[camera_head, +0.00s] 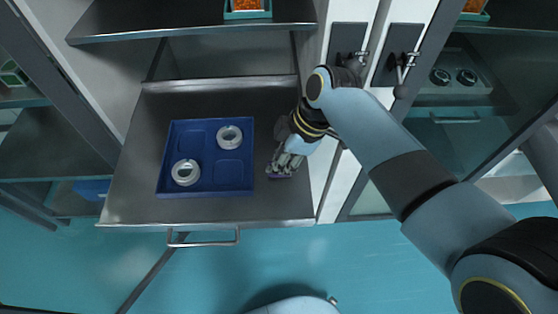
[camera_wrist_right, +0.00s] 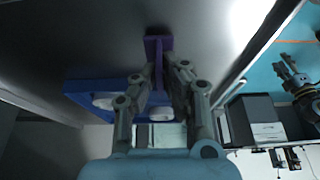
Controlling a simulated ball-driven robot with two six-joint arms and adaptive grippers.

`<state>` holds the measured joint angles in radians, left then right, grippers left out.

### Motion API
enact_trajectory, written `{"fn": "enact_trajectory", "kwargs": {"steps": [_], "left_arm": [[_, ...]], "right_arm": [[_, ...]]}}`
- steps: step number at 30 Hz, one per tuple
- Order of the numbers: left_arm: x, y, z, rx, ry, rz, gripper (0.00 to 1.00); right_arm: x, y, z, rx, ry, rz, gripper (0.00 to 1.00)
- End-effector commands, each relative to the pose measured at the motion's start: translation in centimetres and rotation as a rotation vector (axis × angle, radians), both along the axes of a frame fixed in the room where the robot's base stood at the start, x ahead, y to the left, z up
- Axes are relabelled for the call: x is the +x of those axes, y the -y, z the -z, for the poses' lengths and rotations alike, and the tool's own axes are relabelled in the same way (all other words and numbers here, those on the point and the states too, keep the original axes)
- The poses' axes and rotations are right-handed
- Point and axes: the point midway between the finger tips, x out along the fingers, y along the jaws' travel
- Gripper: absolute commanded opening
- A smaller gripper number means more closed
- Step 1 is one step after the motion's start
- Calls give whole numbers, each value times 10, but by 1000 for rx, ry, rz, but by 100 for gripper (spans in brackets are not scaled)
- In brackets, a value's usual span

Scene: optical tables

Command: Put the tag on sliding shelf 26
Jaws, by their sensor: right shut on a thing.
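The tag is a small purple piece (camera_wrist_right: 157,46), held between the fingertips of my right gripper (camera_wrist_right: 158,75) in the right wrist view. In the head view my right gripper (camera_head: 285,168) is over the right part of the pulled-out metal shelf (camera_head: 135,185), with a bit of the purple tag (camera_head: 278,176) at its tips. The tag is at or just above the shelf surface; I cannot tell whether it touches. It is to the right of the blue tray. No number shows on the shelf. My left gripper is not in view.
A blue tray (camera_head: 206,191) with two grey rings (camera_head: 186,172) (camera_head: 229,137) takes up the middle of the shelf. The shelf has a front handle (camera_head: 203,243). A white cabinet post (camera_head: 335,185) stands close on the right. Another shelf (camera_head: 190,22) is behind.

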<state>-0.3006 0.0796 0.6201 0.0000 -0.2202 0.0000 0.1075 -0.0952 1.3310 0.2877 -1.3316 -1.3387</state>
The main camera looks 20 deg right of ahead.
Motion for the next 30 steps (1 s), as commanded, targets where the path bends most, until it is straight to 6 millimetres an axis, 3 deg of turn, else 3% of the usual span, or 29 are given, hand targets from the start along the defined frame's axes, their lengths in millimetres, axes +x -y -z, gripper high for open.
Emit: {"fn": "enact_trajectory", "kwargs": {"steps": [12, 13, 18, 25, 30], "left_arm": [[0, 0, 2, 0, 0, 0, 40], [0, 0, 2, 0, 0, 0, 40], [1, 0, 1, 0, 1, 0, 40], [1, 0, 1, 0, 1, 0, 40], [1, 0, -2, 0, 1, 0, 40]], "right_arm": [[0, 0, 8, 1, 1, 0, 0], [0, 0, 7, 1, 1, 0, 10], [0, 0, 6, 1, 1, 0, 29], [0, 0, 5, 1, 0, 0, 29], [-1, 6, -11, 0, 3, 0, 29]]}}
